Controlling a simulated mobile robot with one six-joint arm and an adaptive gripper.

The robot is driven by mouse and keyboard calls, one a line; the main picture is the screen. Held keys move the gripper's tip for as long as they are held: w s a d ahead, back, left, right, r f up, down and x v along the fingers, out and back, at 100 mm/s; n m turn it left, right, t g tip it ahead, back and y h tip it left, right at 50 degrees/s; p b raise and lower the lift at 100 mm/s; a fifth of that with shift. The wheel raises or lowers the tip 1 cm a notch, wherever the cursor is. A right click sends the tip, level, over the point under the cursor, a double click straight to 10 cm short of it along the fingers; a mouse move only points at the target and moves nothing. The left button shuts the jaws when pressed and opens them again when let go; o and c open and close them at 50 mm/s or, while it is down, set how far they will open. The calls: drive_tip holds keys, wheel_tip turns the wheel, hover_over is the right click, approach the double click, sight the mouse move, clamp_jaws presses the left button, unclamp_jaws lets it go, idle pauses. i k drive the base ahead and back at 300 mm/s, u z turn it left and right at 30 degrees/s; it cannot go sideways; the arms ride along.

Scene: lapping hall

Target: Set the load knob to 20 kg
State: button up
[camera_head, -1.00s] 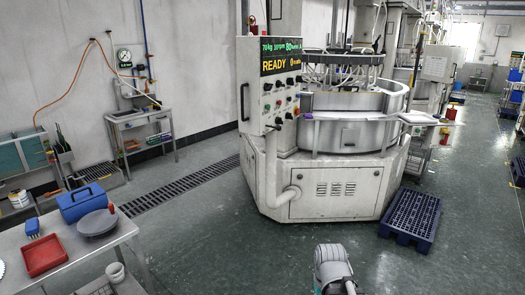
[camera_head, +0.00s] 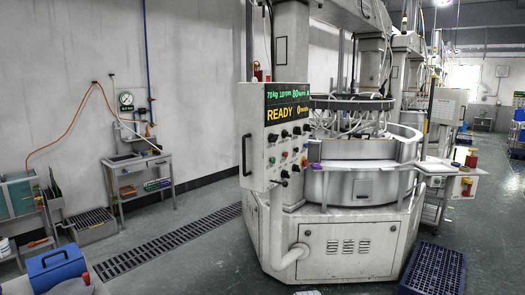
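The lapping machine (camera_head: 342,249) stands right of centre. On its front left side is a white control panel (camera_head: 262,184) with several black knobs and coloured buttons. The upper row of knobs (camera_head: 284,134) sits just under the display; which one is the load knob is too small to tell. The display (camera_head: 286,103) shows green figures at the top, which look like 70 kg, with rpm and another value of 80 beside them, and READY in yellow below. My gripper is not in view.
A blue pallet (camera_head: 432,270) lies on the floor right of the machine. A floor grating (camera_head: 165,243) runs along the left. A blue toolbox (camera_head: 57,272) is at the lower left. The floor before the panel (camera_head: 205,272) is clear.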

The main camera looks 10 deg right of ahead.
sight(272, 139)
drive_tip(key=z, duration=0.05)
drive_tip(key=k, duration=0.65)
drive_tip(key=u, duration=0.2)
drive_tip(key=i, duration=0.5)
drive_tip(key=u, duration=0.6)
drive_tip(key=i, duration=1.3)
drive_tip(key=z, duration=0.55)
